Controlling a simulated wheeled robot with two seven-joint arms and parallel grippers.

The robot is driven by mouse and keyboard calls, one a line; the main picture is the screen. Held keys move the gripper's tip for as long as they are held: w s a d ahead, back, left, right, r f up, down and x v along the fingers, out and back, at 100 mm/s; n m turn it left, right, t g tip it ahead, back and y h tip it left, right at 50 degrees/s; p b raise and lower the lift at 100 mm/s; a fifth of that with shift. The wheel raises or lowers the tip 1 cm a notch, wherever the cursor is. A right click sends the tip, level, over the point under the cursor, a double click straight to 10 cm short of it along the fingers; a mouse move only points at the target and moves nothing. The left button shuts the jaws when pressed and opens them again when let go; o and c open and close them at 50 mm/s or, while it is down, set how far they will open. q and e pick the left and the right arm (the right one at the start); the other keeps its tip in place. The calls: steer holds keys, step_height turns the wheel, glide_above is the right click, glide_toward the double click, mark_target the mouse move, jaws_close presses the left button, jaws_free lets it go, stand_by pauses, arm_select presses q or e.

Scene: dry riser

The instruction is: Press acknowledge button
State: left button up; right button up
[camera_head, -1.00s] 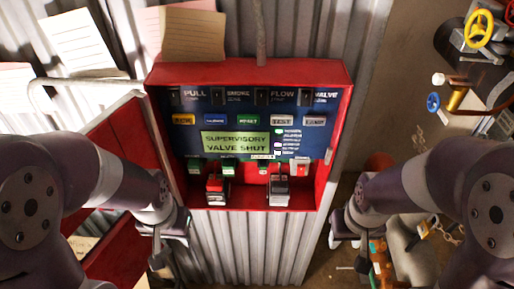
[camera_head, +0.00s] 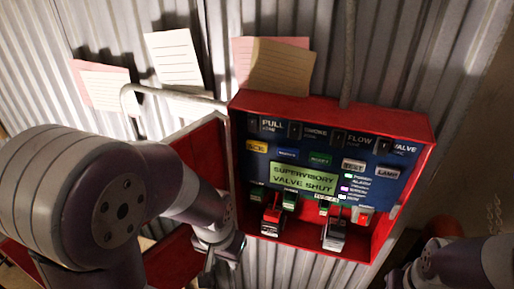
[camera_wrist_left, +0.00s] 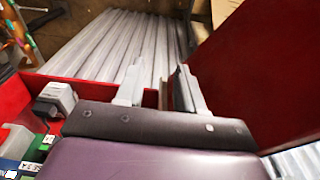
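The yellow button (camera_head: 256,147) is at the left end of the button row on the blue panel face (camera_head: 290,140) of the red alarm box. Its lettering is too small to read surely. A green display (camera_head: 303,179) below reads "SUPERVISORY VALVE SHUT". My left gripper (camera_head: 228,258) is at the lower left of the box, by its open door, below the yellow button and apart from it. In the left wrist view its two fingers (camera_wrist_left: 158,88) stand apart with nothing held between them. My right arm shows at the lower right; its fingers are not clear.
The open red door (camera_head: 203,150) hangs left of the box and rises close beside my left fingers in the wrist view (camera_wrist_left: 265,75). Other buttons, such as the green one (camera_head: 320,158), share the row. Paper notes (camera_head: 175,60) and a grey conduit (camera_head: 348,50) are above.

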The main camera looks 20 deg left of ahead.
arm_select(q)
jaws_close()
stand_by(1.5)
